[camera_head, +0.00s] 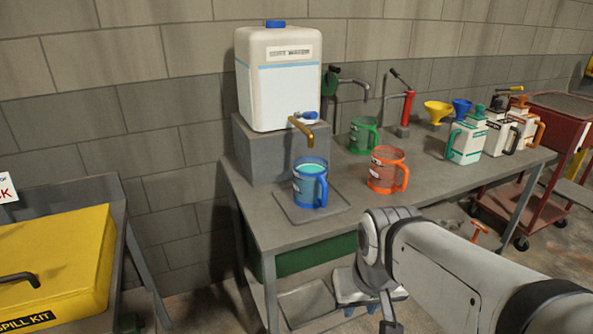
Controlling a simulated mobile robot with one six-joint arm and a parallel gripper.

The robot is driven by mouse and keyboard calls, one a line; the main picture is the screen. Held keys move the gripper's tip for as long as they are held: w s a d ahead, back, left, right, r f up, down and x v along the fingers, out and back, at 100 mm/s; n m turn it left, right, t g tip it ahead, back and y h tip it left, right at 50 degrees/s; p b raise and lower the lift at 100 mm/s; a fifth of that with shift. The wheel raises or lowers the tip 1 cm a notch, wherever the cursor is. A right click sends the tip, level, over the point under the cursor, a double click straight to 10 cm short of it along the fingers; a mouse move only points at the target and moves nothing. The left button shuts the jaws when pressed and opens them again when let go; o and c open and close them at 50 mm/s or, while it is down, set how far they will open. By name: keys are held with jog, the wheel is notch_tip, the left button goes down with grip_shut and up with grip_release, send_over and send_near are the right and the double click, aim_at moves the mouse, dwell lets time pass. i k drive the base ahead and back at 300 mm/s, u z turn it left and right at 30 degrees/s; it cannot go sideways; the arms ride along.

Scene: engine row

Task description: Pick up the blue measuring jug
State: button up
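The blue measuring jug (308,187) stands upright on a flat grey drip tray (286,214) near the bench's front left. It sits below the brass tap of the white water container, apart from the spout. Pale blue-green liquid shows near its rim. Its handle faces right and to the front. My white arm enters from the lower right and ends in front of the bench, below and to the right of the jug. My gripper (390,326) shows only in part at the bottom edge. Its fingers are not clear, and it is apart from the jug.
The water container (277,80) stands on a grey block (262,150) behind the jug. An orange jug (382,169) and a green jug (362,135) stand to the right. Several cans stand farther right. A yellow spill kit (60,262) is at left.

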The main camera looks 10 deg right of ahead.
aim_at(310, 173)
jog(key=u, duration=0.05)
jog(key=i, duration=1)
jog(key=z, duration=0.05)
